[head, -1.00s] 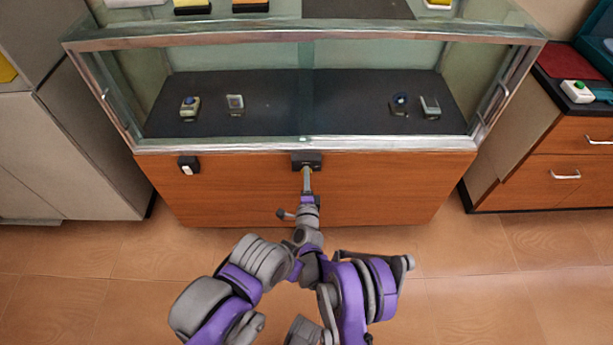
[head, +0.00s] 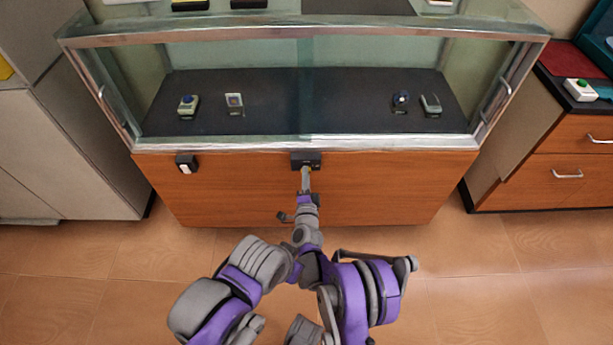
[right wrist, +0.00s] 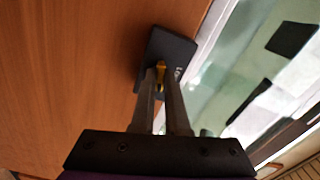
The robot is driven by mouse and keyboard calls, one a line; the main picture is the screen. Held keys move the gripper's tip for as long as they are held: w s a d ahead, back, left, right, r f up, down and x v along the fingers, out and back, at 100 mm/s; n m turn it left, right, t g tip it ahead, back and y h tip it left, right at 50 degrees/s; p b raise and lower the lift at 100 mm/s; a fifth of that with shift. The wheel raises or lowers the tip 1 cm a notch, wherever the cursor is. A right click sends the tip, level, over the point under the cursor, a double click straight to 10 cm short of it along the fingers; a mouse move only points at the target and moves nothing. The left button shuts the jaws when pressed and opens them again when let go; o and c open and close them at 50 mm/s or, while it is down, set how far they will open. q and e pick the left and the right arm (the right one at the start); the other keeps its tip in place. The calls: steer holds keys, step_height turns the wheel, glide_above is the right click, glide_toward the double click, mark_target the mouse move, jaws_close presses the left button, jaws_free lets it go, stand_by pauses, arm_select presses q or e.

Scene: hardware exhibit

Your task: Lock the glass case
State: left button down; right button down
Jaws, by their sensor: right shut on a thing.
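The glass case (head: 220,144) has a metal frame, glass front and brown wooden base. A black lock box (head: 306,160) sits at the middle of the base's top edge, just under the glass; it also shows in the right wrist view (right wrist: 178,48). My right gripper (head: 305,170) reaches up to the lock box from the front. In the right wrist view, its fingers (right wrist: 163,82) are shut on a small yellow piece (right wrist: 161,70) against the box's face. The fingertips partly hide this piece, so its full shape cannot be told. My left gripper is out of view.
A small black-and-white switch box (head: 186,164) is on the base's left side. Several small devices stand inside the case on a black mat (head: 320,90). A grey cabinet (head: 75,150) stands left, a wooden drawer unit (head: 565,160) right. Floor in front is clear around my arm.

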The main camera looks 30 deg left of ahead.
steer(key=shift+n+b, duration=0.3)
steer(key=shift+n, duration=7.1)
steer(key=c, duration=0.9)
jaws_free()
steer(key=shift+s, duration=0.1)
